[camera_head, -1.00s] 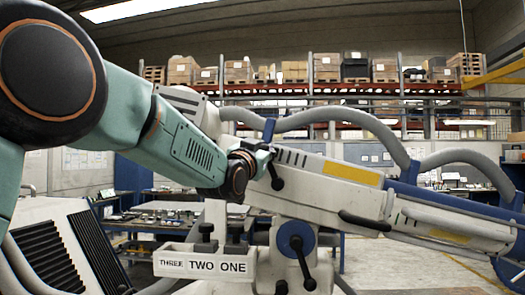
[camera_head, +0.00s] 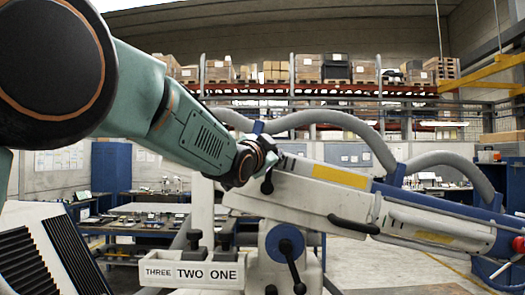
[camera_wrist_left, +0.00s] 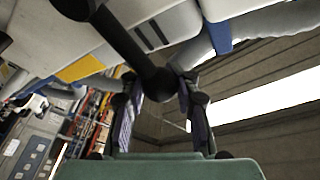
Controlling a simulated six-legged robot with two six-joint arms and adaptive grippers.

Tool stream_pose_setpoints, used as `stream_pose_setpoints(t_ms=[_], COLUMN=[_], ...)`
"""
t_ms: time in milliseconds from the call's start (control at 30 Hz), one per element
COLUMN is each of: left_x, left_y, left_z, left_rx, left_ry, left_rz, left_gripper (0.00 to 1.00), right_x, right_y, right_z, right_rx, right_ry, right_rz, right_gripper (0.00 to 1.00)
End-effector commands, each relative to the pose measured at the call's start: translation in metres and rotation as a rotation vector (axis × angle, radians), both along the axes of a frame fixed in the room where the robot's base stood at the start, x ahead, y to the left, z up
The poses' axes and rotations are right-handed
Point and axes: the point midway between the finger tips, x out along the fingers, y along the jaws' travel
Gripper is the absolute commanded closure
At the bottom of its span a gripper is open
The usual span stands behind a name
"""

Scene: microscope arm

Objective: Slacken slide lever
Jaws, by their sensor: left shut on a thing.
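The microscope arm (camera_head: 320,190) is a long white beam with a yellow label, sloping down to the right. A black lever (camera_head: 267,184) hangs at its upper left end. I take it as the slide lever, though no label shows. My left gripper (camera_head: 265,155) is at this lever, its fingers mostly hidden in the head view. In the left wrist view the black lever (camera_wrist_left: 132,48) runs from the upper left to a rounded end between the fingers of my left gripper (camera_wrist_left: 160,85), which is shut on it. My right gripper is not in view.
A second black lever (camera_head: 293,268) sits on a blue hub (camera_head: 284,243) below the beam. A tray marked THREE TWO ONE (camera_head: 193,273) stands to its left. Grey hoses (camera_head: 330,117) arch over the beam. A black handle (camera_head: 353,224) sticks out on the beam's near side.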

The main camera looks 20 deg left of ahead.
Motion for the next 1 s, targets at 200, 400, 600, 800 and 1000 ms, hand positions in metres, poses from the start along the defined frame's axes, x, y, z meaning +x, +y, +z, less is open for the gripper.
stream_pose_setpoints(t_ms=[200,400,600,800,1000], left_x=[0.002,0.002,0.002,0.002,0.002], left_y=[-0.011,-0.015,-0.015,-0.014,-0.013], left_z=[-0.014,-0.014,-0.014,-0.014,-0.013], left_rx=[0.049,0.06,0.06,0.06,0.06], left_ry=[0.04,0.043,0.043,0.043,0.04], left_rz=[0.0,0.001,0.001,0.001,0.001], left_gripper=[1.0,1.0,1.0,0.7,0.53], right_x=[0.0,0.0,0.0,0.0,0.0], right_y=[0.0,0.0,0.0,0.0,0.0], right_z=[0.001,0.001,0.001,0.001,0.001], right_rx=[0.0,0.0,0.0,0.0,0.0], right_ry=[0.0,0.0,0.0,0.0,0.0], right_rz=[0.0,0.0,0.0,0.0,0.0], right_gripper=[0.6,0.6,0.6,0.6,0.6])
